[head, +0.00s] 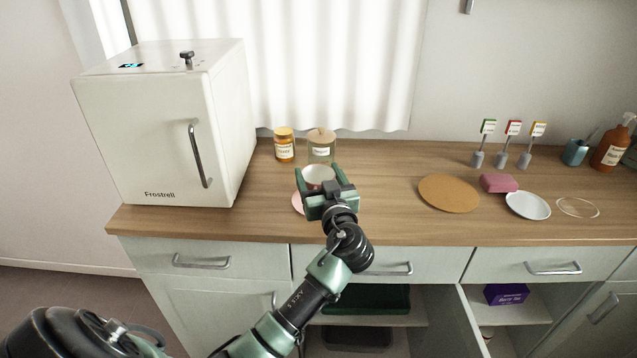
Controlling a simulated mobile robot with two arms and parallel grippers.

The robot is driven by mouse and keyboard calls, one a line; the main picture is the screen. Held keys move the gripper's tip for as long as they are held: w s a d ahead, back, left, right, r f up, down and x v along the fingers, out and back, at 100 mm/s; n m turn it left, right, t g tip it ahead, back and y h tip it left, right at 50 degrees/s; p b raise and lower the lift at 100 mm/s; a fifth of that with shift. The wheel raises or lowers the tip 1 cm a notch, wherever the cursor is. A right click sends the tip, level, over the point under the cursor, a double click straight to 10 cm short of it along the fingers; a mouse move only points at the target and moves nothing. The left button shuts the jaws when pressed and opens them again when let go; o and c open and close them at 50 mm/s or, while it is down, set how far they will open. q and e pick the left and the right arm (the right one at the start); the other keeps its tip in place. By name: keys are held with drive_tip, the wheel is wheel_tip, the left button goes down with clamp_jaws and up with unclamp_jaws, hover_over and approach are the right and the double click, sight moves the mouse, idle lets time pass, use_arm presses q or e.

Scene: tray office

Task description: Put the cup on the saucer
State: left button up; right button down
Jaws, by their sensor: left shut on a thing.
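The cup (319,172), pale inside with a reddish rim, is between the fingers of my left gripper (318,181), which is shut on it. The gripper hides most of the cup's outside. A pink saucer (298,203) shows only at its left edge, on the counter below and left of the gripper. The cup appears above or just behind the saucer; I cannot tell whether they touch. My right gripper is not in view.
A white mini fridge (160,130) stands at the left of the wooden counter (400,165). Two jars (284,146) (321,149) stand close behind the cup. To the right are a round brown mat (449,193), a pink block (499,183) and a white dish (528,205). A cabinet below is open.

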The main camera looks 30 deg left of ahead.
use_arm(q)
wheel_tip(320, 180, down, 2)
drive_tip(key=shift+f, duration=0.25)
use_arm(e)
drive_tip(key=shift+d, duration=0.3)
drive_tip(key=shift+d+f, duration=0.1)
use_arm(q)
drive_tip(key=shift+f+b, duration=0.15)
drive_tip(key=shift+b, duration=0.15)
drive_tip(key=o, duration=1.5)
